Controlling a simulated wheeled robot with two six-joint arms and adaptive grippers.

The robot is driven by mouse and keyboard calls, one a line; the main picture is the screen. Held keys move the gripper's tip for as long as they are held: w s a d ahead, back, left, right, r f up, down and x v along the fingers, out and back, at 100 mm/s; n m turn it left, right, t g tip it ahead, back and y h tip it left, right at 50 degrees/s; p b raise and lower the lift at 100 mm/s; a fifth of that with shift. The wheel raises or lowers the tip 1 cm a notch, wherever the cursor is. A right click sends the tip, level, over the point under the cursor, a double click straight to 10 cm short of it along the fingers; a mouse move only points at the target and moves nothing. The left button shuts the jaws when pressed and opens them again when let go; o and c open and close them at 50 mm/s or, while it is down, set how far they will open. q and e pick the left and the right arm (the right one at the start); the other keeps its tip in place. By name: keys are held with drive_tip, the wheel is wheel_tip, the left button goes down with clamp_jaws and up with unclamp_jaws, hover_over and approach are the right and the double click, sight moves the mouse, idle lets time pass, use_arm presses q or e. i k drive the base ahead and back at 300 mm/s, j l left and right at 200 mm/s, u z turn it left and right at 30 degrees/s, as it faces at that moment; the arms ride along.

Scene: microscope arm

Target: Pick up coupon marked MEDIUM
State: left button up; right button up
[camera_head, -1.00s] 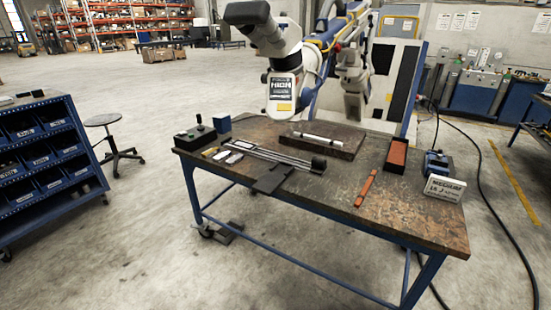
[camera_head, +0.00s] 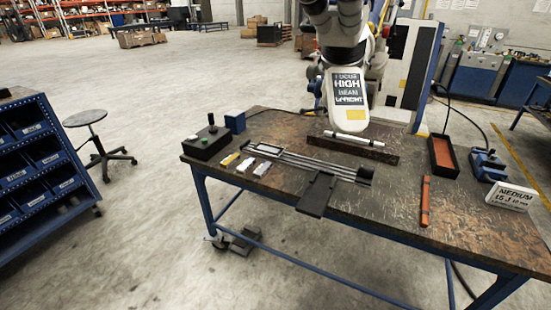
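A white card (camera_head: 509,196) reading MEDIUM and 15 J stands tilted at the right end of the workbench, in front of a small blue vise-like device. Three small bars lie at the bench's left: a yellow one (camera_head: 230,159), a white one (camera_head: 245,165) and a grey one (camera_head: 262,168). I cannot read any marking on them. Neither of my grippers shows.
The workbench (camera_head: 380,206) also holds a control box (camera_head: 206,143), a blue block (camera_head: 235,122), a rail fixture (camera_head: 317,192), a dark plate with a silver rod (camera_head: 345,138), a red-orange strip (camera_head: 425,202), an open tray (camera_head: 443,156) and the blue device (camera_head: 487,165). Blue bin shelving (camera_head: 36,155) stands left.

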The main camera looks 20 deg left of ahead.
sight(260, 172)
drive_tip(key=i+j, duration=0.15)
drive_tip(key=j, duration=0.6)
drive_tip(key=i+j+z, duration=0.15)
drive_tip(key=j, duration=0.65)
drive_tip(key=i+j, duration=0.15)
drive_tip(key=j, duration=0.6)
drive_tip(key=i+j+z, duration=0.15)
drive_tip(key=j, duration=1.45)
drive_tip(key=i+z, duration=0.05)
